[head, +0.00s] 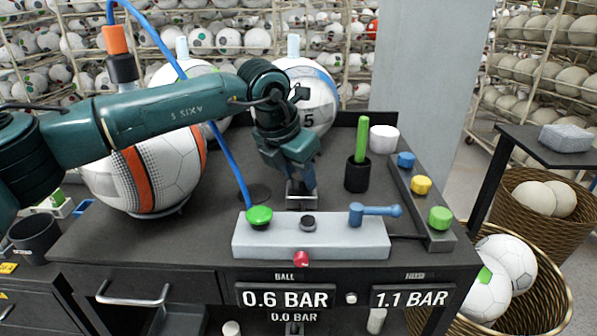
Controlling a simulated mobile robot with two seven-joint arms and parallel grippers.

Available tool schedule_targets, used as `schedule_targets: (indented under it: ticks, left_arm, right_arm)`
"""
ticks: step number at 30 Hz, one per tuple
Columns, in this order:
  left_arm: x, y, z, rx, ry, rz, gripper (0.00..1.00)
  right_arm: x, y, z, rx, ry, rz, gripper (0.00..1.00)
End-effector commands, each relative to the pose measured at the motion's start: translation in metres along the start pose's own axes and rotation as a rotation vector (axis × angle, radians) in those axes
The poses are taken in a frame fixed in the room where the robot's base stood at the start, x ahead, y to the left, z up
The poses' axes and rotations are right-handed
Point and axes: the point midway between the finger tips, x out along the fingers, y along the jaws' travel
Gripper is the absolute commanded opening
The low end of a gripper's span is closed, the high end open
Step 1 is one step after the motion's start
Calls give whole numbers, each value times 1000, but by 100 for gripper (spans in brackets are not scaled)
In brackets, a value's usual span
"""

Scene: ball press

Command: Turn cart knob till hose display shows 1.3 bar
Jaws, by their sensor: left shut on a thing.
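My left gripper (302,195) reaches down over the cart top (215,232), just behind the grey control box (347,238). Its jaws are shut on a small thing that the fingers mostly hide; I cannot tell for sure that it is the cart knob. A small dark knob (308,223) on the box top is just in front of the fingertips and looks free. My right gripper is out of view.
The box also carries a green button (259,217) and a blue lever (375,211). A black cup (357,174) with a green stick and a strip of coloured buttons (421,184) stand right. A large ball (163,180) sits left; a blue hose (224,150) hangs beside my gripper.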

Motion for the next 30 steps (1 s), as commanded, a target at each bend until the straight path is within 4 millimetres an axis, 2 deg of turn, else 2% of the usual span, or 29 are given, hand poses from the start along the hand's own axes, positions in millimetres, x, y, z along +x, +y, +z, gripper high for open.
schedule_targets:
  ticks: [11, 30]
  left_arm:
    - [0, 2, 0, 107, 0, -47, 13]
    - [-1, 6, 3, 629, 0, -264, 13]
  right_arm:
    - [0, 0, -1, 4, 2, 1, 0]
    - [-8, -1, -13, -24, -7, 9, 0]
